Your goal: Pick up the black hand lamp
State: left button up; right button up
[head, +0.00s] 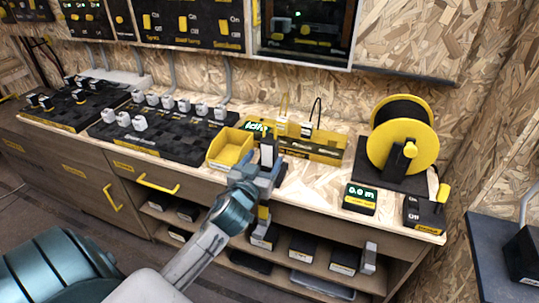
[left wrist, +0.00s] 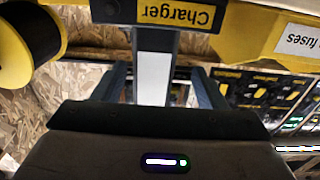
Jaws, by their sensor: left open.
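A dark upright body with a pale front panel, apparently the black hand lamp (head: 268,151), stands at the front of the yellow charger rack (head: 325,152). In the left wrist view the lamp (left wrist: 154,68) runs between the fingers, with the charger's label (left wrist: 176,14) beyond it, upside down. My left gripper (head: 265,172) is open, one finger on each side of the lamp. A gap shows on both sides, so it does not look gripped. The lamp's lower end is partly hidden by the gripper. My right gripper is not in view.
A yellow bin (head: 230,150) stands just left of the gripper. Behind are uprights with a yellow hook (head: 284,104) and a black hook (head: 315,112). A yellow cable reel (head: 425,143) stands to the right. Bare bench top shows around (head: 325,178).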

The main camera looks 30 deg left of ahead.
aim_at(272, 151)
pick_arm(q)
jog(key=x, duration=0.5)
jog(key=shift+w+d+f+p, duration=0.15)
jog(key=shift+w+d+p, duration=0.05)
jog(key=shift+d+p, duration=0.1)
jog(key=shift+c, duration=0.3)
jog(key=c, duration=1.1)
jog(key=shift+c, duration=0.2)
